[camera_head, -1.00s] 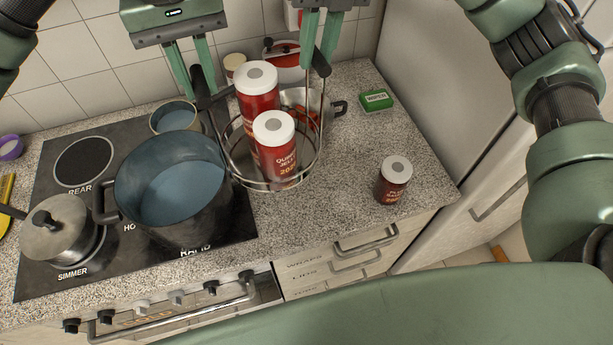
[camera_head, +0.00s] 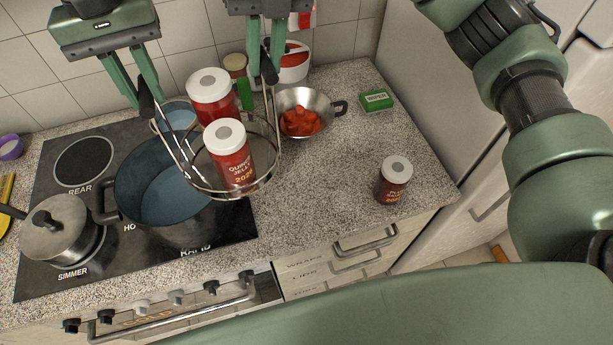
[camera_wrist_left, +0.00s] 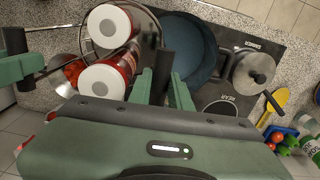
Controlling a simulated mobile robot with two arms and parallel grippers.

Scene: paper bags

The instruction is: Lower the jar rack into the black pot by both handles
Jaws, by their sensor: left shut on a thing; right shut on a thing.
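The wire jar rack (camera_head: 250,186) hangs in the air, partly over the right side of the black pot (camera_head: 128,192) and partly over the counter. It carries two red jars with white lids, a front jar (camera_head: 232,160) and a back jar (camera_head: 211,98). My left gripper (camera_head: 143,100) is shut on the rack's left black handle. My right gripper (camera_head: 266,68) is shut on the right black handle. The pot stands on the hob and looks empty inside. In the left wrist view, the pot (camera_wrist_left: 187,45) lies beside the rack and its jars (camera_wrist_left: 108,27).
A steel pan of red pieces (camera_head: 300,122), a green box (camera_head: 376,100) and a lone red jar (camera_head: 393,181) sit on the counter. The counter's front middle is clear.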

